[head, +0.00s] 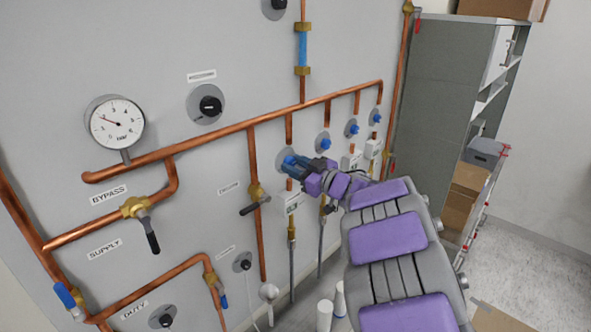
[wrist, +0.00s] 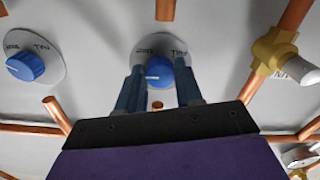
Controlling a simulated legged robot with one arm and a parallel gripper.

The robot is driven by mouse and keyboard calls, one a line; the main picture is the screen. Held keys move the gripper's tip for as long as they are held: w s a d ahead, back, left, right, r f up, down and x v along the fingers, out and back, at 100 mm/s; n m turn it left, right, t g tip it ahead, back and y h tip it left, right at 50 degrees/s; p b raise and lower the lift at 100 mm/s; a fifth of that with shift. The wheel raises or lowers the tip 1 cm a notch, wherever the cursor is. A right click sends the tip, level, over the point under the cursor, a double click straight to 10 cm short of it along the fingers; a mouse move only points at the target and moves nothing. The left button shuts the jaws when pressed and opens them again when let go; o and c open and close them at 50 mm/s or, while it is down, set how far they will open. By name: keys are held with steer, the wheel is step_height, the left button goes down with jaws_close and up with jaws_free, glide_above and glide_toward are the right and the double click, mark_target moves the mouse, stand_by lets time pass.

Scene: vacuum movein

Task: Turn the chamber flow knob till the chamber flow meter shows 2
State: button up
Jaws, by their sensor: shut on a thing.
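My gripper (head: 294,162) reaches the wall panel and is shut on a blue knob on a round pale plate. In the wrist view this blue knob (wrist: 158,72) sits between the two dark blue fingers (wrist: 159,90), with a pale pointer line on its face. In the head view the fingers hide most of the knob. No label in view can be read as chamber flow, and I cannot tell which thing is the chamber flow meter or its reading.
More blue knobs (head: 323,143) follow to the right; one neighbour knob (wrist: 25,66) shows in the wrist view. A round gauge (head: 115,122), copper pipes (head: 230,129) and a bypass valve (head: 135,207) are at left. A grey cabinet (head: 440,90) stands at right.

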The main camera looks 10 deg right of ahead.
steer(key=n+b, duration=0.1)
steer(key=n, duration=0.1)
steer(key=n+b, duration=0.2)
steer(key=n, duration=0.1)
steer(key=shift+d+f+n, duration=0.1)
steer(key=shift+f+n, duration=0.1)
steer(key=shift+n, duration=0.1)
steer(key=n+b, duration=0.2)
steer(key=n, duration=0.1)
steer(key=shift+r, duration=0.1)
steer(key=shift+n+b, duration=1.15)
steer(key=shift+n, duration=0.55)
steer(key=o, duration=1)
steer(key=shift+o, duration=0.2)
steer(key=shift+r, duration=0.1)
steer(key=v, duration=1.7)
